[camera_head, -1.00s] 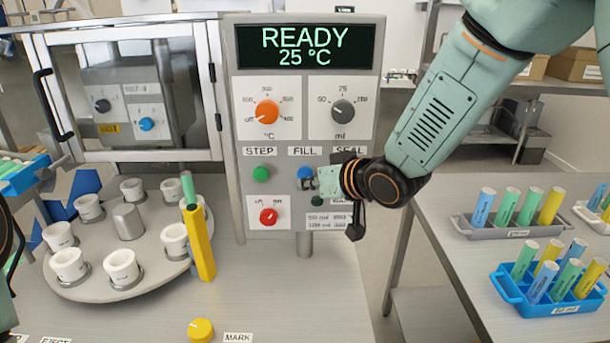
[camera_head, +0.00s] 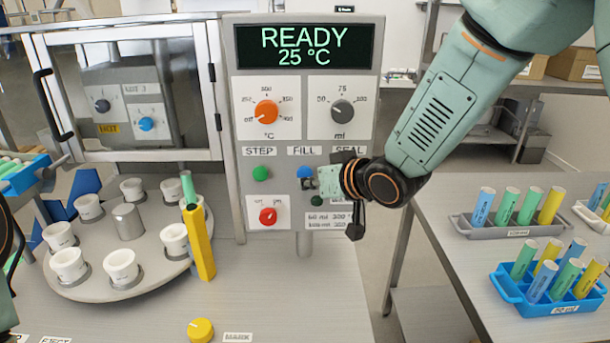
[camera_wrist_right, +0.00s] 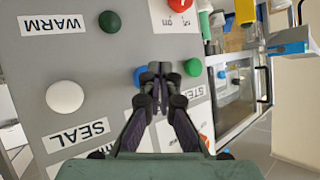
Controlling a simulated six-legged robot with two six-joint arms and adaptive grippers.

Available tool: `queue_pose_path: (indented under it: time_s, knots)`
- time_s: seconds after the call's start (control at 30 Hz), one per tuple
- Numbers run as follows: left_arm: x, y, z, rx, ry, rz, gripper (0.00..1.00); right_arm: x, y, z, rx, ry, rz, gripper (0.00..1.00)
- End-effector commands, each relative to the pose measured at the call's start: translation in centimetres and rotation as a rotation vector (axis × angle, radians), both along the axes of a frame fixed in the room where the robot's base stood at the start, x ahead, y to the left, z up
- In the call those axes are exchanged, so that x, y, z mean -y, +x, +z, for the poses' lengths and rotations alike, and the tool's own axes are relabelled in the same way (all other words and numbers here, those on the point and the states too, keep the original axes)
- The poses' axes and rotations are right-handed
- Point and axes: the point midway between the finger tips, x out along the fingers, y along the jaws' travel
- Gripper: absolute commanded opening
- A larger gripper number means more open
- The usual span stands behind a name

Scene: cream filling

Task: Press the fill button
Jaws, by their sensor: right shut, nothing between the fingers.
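The blue fill button (camera_head: 305,172) is on the grey panel under the FILL label (camera_head: 304,151). My right gripper (camera_head: 308,184) is shut and empty, with its tips right at the button's lower edge. In the right wrist view, the shut fingertips (camera_wrist_right: 154,70) overlap the blue button (camera_wrist_right: 139,76) and hide part of it. I cannot tell whether they touch it. The display (camera_head: 305,47) reads READY 25 °C. My left gripper is not in view.
The green STEP button (camera_head: 260,173) is left of the fill button, and a red knob (camera_head: 268,216) is below. The white seal button (camera_wrist_right: 65,96) shows in the wrist view. A carousel (camera_head: 92,279) with white cups stands left. Racks of tubes stand on the right table.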

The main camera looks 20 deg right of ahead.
Motion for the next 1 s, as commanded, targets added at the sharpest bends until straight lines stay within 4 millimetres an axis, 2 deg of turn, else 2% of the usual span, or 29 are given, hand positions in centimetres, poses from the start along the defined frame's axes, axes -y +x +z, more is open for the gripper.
queue_pose_path:
  time_s: [0.2, 1.0]
  knots:
    - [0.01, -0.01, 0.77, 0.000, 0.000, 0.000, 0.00, 0.26, 0.60, 0.20, 0.000, 0.001, 0.000, 0.00]
    - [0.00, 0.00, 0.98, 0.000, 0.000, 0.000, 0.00, 0.39, 1.05, 0.09, 0.000, 0.000, 0.000, 0.00]
